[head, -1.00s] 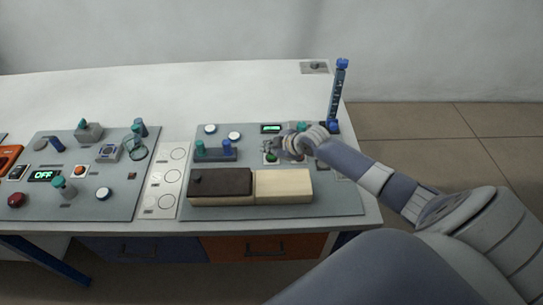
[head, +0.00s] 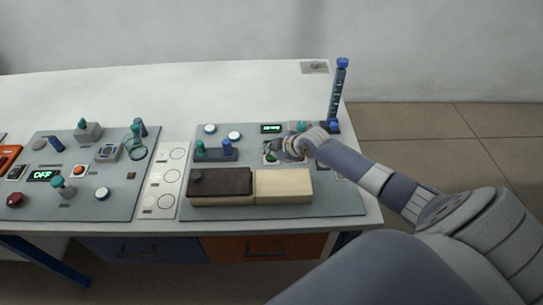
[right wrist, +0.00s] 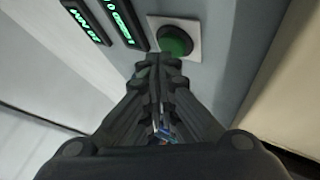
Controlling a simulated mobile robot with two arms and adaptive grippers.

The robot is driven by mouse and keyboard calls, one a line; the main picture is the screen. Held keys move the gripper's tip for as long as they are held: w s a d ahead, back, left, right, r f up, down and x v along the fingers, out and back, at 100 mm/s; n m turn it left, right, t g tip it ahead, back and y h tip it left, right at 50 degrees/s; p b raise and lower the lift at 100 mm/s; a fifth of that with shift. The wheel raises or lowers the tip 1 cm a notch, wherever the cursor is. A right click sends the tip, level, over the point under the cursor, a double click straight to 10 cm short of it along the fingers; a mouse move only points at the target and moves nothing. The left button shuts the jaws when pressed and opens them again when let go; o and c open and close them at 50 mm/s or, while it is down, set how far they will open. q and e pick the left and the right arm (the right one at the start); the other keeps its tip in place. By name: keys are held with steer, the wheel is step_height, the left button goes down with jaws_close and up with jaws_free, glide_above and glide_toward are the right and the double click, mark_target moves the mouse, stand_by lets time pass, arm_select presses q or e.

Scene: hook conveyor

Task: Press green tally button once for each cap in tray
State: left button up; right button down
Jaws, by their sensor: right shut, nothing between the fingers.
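The green tally button (right wrist: 175,40) is a round dark-green button on a square pale plate. In the head view it is small and partly hidden (head: 271,158). My right gripper (right wrist: 160,62) is shut and empty, its fingertips beside the button's near edge; I cannot tell whether they touch it. In the head view it hangs over the right panel (head: 270,149). A small blue-grey holder (head: 215,154) carries a teal piece and a blue piece; I cannot tell whether this is the tray or these are caps. My left gripper is not in view.
A lit green display (head: 271,128) sits behind the button. A box with a dark half and a pale wooden half (head: 284,187) stands in front. A tall blue post (head: 338,95) rises at the back right. Another control panel (head: 115,190) lies left.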

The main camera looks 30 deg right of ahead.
mark_target(270, 158)
steer(key=shift+f+b, duration=0.3)
steer(key=shift+f, duration=0.2)
stand_by(0.6)
steer(key=shift+r, duration=0.1)
steer(key=shift+r+p, duration=0.75)
step_height(270, 158, up, 5)
steer(key=p, duration=0.4)
steer(key=shift+r+p, duration=0.1)
steer(key=shift+p, duration=0.2)
stand_by(0.5)
